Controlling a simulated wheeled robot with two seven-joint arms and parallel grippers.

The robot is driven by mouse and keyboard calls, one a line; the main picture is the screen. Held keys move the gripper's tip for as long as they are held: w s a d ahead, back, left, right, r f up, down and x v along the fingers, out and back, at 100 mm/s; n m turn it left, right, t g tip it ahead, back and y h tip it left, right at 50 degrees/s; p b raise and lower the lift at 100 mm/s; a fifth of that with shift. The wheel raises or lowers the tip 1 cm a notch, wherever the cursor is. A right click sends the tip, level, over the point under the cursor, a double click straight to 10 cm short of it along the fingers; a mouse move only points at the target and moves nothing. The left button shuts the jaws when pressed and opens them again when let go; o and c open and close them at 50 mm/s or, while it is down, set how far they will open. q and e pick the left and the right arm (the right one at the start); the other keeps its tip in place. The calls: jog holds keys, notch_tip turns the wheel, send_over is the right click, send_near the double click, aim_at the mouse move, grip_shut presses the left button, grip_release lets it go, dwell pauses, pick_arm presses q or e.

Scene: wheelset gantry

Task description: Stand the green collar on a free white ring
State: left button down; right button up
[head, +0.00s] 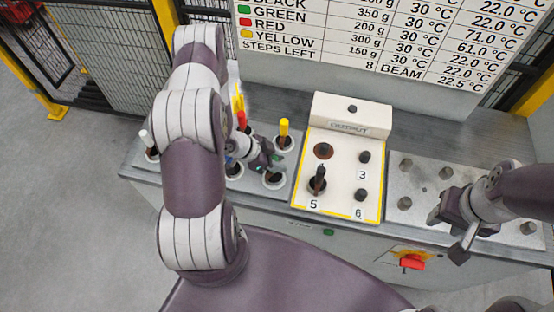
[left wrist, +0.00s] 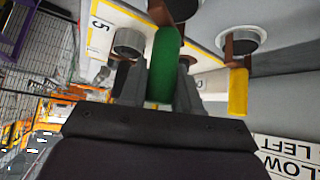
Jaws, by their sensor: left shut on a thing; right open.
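My left gripper (head: 268,158) is shut on the green collar (left wrist: 165,62), over the right part of the grey plate. In the left wrist view a brown end (left wrist: 178,10) sticks out beyond the green part, close to a white ring (left wrist: 205,8). I cannot tell whether it touches or sits in that ring. In the head view the front white ring (head: 273,180) lies just below this gripper. The fingers mostly hide the green collar there. My right gripper (head: 452,228) is open and empty over the right-hand plate.
A yellow collar (head: 284,128) stands upright in a ring behind. A red collar (head: 242,120) and a white one (head: 145,138) stand further left. A cream control box (head: 340,175) with several dark knobs stands right of the plate. My left arm hides part of the plate.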

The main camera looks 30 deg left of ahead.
pick_arm(q)
jog(key=shift+f, duration=0.15)
jog(key=c, duration=0.7)
grip_release()
jog(key=b+v, duration=0.1)
jog(key=v, duration=1.1)
jog(key=shift+s+a+r+b, duration=0.2)
jog(key=shift+a+r+b, duration=0.05)
jog(key=shift+b, duration=0.15)
